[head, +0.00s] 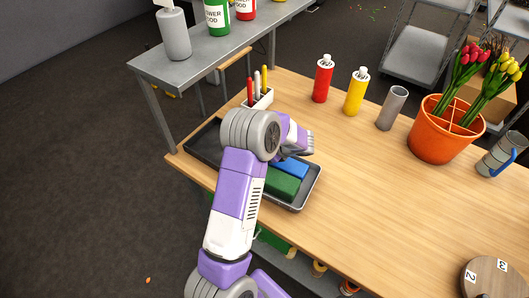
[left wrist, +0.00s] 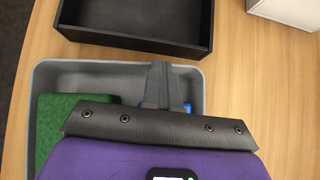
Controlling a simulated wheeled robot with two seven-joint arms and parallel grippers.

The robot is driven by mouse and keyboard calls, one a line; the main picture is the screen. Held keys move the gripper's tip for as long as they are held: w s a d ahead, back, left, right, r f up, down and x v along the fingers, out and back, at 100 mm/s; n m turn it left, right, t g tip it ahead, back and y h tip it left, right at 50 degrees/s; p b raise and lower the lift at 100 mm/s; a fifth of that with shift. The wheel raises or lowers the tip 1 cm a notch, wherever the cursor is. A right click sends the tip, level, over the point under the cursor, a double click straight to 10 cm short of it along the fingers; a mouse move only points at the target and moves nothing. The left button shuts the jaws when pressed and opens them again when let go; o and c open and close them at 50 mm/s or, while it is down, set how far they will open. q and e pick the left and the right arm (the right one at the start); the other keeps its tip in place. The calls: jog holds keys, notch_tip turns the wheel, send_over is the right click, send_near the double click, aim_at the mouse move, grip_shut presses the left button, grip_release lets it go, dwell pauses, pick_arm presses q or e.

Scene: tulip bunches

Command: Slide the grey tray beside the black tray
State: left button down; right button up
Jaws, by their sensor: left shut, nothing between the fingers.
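The grey tray (head: 316,187) is on the wooden table's near left part, holding a green block (head: 281,184) and a blue block (head: 291,168). In the left wrist view, the grey tray (left wrist: 45,76) lies just below the black tray (left wrist: 135,39), with a narrow table strip between them, wider at the left. The black tray (head: 205,139) is partly hidden by my arm in the head view. My left gripper (left wrist: 158,68) is shut and empty, its fingers over the grey tray at the wall facing the black tray. I cannot tell whether they touch it. My right gripper is out of view.
A white holder (head: 261,98) with several markers stands behind the black tray. Red (head: 323,80) and yellow (head: 356,92) bottles, a grey cylinder (head: 391,108) and an orange tulip pot (head: 440,138) stand further right. The table's middle is clear.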

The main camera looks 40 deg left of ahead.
pick_arm(q)
jog(key=p+v, duration=0.5)
jog(key=v, duration=0.3)
jog(key=shift+w+d+r, duration=0.1)
jog(key=shift+d+r, duration=0.05)
jog(key=shift+r, duration=0.2)
jog(key=shift+d+r+p, duration=0.4)
jog(key=shift+d+p, duration=0.05)
jog(key=shift+d, duration=0.15)
